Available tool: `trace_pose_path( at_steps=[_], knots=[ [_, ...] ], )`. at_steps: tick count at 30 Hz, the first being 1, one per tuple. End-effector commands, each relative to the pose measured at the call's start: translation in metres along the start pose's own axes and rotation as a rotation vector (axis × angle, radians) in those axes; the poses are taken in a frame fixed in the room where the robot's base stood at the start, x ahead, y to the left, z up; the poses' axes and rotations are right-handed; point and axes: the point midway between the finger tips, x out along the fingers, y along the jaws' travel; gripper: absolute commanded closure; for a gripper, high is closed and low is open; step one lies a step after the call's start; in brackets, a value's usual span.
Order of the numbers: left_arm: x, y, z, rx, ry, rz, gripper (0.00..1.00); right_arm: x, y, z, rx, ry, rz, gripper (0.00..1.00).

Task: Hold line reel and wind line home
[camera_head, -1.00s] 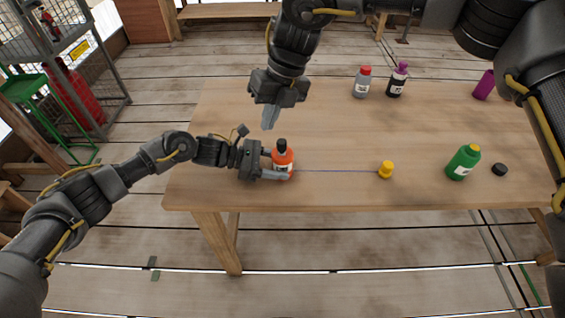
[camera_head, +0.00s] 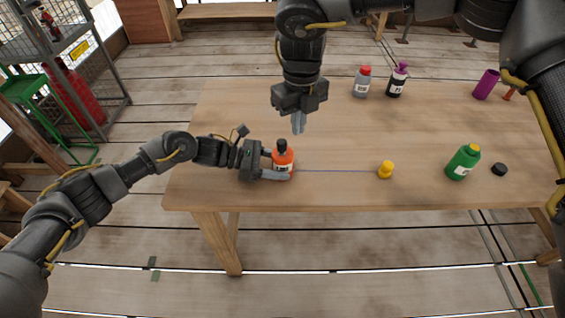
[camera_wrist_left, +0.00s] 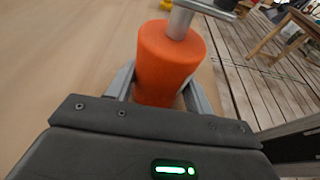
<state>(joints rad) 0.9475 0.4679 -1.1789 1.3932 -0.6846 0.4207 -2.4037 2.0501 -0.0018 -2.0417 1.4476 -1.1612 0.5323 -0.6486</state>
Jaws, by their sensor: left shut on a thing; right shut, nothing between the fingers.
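The line reel (camera_head: 284,155) is an orange body with a pale label and a dark top, standing near the front left of the table. It fills the middle of the left wrist view (camera_wrist_left: 165,72), with a grey metal part on top. My left gripper (camera_head: 276,166) is shut on it from the left, one finger on each side. A thin blue line (camera_head: 335,171) runs straight right from the reel to a small yellow piece (camera_head: 385,170). My right gripper (camera_head: 299,126) is shut and empty, pointing down above the table, behind and slightly right of the reel.
On the wooden table (camera_head: 225,115), a grey bottle (camera_head: 362,85) and a dark bottle (camera_head: 396,83) stand at the back. A purple cylinder (camera_head: 486,84), a green bottle (camera_head: 463,162) and a black cap (camera_head: 499,169) are to the right. The table's middle is clear.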

Motion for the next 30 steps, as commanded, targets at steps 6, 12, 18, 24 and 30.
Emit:
trace_pose_path(
  at_steps=[6,12,18,24,30],
  knots=[
    [0.000,0.000,0.000,0.000,0.000,0.000,0.61,0.015,0.000,0.000,-0.001,0.000,0.000,1.00],
    [0.000,0.000,0.000,0.000,0.000,0.000,0.61,0.017,0.000,0.000,-0.001,-0.001,0.000,1.00],
    [0.000,0.000,0.000,0.000,0.000,0.000,0.61,0.017,0.000,0.000,-0.001,-0.001,0.000,1.00],
    [0.000,0.000,0.000,0.000,0.000,0.001,0.61,0.017,0.000,0.000,-0.001,-0.001,0.000,1.00],
    [0.000,0.000,0.000,0.000,0.000,0.001,0.61,0.017,0.000,0.000,-0.001,-0.001,0.000,1.00]
  ],
)
